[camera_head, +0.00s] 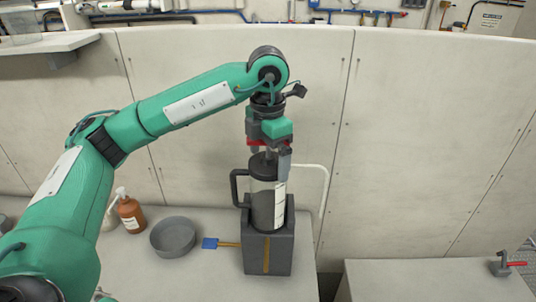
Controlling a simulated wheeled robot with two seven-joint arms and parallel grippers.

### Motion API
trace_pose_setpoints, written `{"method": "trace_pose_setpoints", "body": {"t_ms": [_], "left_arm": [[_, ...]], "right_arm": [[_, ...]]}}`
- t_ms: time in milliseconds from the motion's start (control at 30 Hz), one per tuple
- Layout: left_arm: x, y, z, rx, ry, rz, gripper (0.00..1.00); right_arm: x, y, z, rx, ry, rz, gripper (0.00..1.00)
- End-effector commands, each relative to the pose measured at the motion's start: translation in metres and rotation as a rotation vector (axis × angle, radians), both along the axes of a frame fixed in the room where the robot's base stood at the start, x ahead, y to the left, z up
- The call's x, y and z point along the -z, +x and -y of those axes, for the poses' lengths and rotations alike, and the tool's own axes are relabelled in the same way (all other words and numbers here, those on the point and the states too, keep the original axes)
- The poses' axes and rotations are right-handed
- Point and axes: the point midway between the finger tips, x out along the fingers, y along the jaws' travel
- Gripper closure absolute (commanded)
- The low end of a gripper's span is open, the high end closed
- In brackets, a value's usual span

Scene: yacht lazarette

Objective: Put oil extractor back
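The oil extractor (263,205) is a dark cylinder with a pale label strip, a black side handle on its left and a white bent tube on its right. It stands upright with its lower part inside a grey box-shaped holder (254,252) on the bench. My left gripper (275,160) points straight down at the extractor's top. One grey finger shows just right of the black top. The other finger is mostly hidden, so its grip on the top is unclear. My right gripper is not in view.
A grey round bowl (172,238), a brown pump bottle (130,214) and a blue-ended brush or scraper (210,243) are left of the holder. A separate bench (432,282) at right carries a red-handled fitting (505,264). Pale wall panels (430,130) stand close behind.

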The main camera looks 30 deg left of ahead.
Motion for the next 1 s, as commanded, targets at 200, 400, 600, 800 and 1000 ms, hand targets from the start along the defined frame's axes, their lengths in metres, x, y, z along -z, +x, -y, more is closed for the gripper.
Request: {"method": "trace_pose_setpoints", "body": {"t_ms": [200,400,600,800,1000], "left_arm": [[-0.001,0.0,0.0,0.0,0.0,0.0,0.0],[-0.019,0.001,0.0,-0.001,-0.001,0.005,0.0],[-0.052,0.001,0.0,0.0,0.001,0.005,0.0],[-0.078,0.001,0.0,0.0,0.001,0.004,0.0],[-0.103,0.0,0.0,0.0,0.0,0.004,0.0]], "right_arm": [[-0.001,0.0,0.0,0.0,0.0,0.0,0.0],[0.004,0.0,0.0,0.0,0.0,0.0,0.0],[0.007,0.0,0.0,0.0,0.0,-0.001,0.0],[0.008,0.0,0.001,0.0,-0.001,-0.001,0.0],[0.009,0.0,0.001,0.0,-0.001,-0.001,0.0]]}}
